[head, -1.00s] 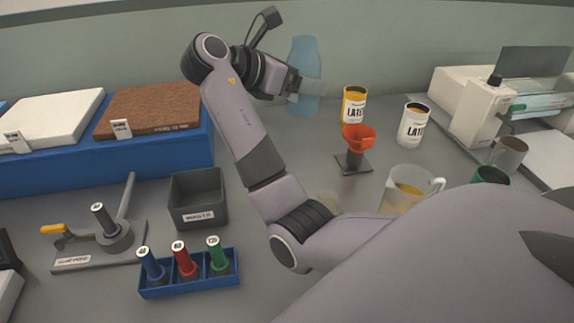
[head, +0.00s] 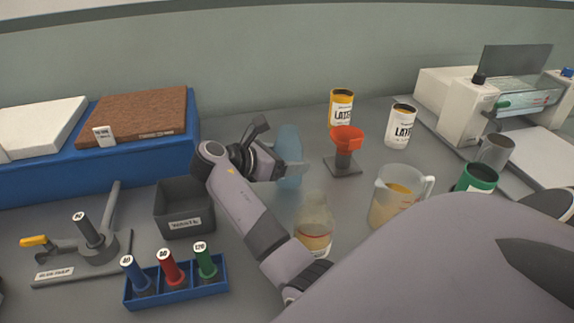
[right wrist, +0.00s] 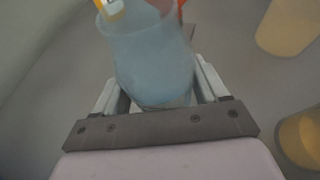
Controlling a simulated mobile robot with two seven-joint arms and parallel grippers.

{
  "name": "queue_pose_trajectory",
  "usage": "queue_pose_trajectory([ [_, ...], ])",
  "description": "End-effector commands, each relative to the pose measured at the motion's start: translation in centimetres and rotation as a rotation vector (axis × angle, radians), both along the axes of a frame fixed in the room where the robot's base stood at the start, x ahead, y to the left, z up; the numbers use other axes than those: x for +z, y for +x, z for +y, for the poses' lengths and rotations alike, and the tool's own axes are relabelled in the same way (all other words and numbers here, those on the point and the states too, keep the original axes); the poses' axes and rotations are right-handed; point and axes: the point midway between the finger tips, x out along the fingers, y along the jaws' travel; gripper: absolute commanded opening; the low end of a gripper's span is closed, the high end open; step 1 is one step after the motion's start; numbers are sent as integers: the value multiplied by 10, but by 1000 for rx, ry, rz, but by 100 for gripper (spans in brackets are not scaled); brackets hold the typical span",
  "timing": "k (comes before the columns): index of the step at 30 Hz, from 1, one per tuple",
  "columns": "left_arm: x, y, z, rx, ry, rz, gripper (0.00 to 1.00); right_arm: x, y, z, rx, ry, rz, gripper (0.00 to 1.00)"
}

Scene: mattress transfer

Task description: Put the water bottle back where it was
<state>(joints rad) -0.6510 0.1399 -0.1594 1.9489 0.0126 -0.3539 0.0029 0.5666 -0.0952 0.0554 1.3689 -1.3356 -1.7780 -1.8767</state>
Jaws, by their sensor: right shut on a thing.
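The water bottle (head: 289,149) is a translucent light-blue vessel near the middle of the grey table in the head view. My right gripper (head: 290,172) is shut on it from the left side. The bottle stands upright; whether its base touches the table I cannot tell. In the right wrist view the blue bottle (right wrist: 150,65) sits between the two fingers of the gripper (right wrist: 160,95). My left gripper is not in view.
An orange funnel on a stand (head: 346,145), latex cans (head: 341,105) (head: 401,125), a measuring jug (head: 396,195) and a clear bottle (head: 314,228) stand to the right and front. A dark bin (head: 184,222) and a blue rack (head: 178,290) are at left.

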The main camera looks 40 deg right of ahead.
Motion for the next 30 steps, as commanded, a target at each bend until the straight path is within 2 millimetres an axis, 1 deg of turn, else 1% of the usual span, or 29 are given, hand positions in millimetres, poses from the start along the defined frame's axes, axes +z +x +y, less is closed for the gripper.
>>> queue_pose_trajectory([
  [1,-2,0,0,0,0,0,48,-9,0,0,0,0,3,28],
  [4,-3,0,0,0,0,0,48,-16,0,0,-1,0,1,28],
  [15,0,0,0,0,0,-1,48,-18,0,0,0,-1,1,28],
  [16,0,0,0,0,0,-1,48,-19,0,0,0,0,1,76],
  [17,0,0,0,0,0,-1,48,-19,0,0,0,0,0,86],
  [18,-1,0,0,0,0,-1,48,-19,0,0,0,0,0,99],
  [27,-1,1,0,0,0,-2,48,-18,0,0,0,0,-1,99],
  [29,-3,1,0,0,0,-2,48,-17,0,0,-1,0,-2,99],
  [30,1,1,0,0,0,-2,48,-14,0,2,0,0,0,99],
])
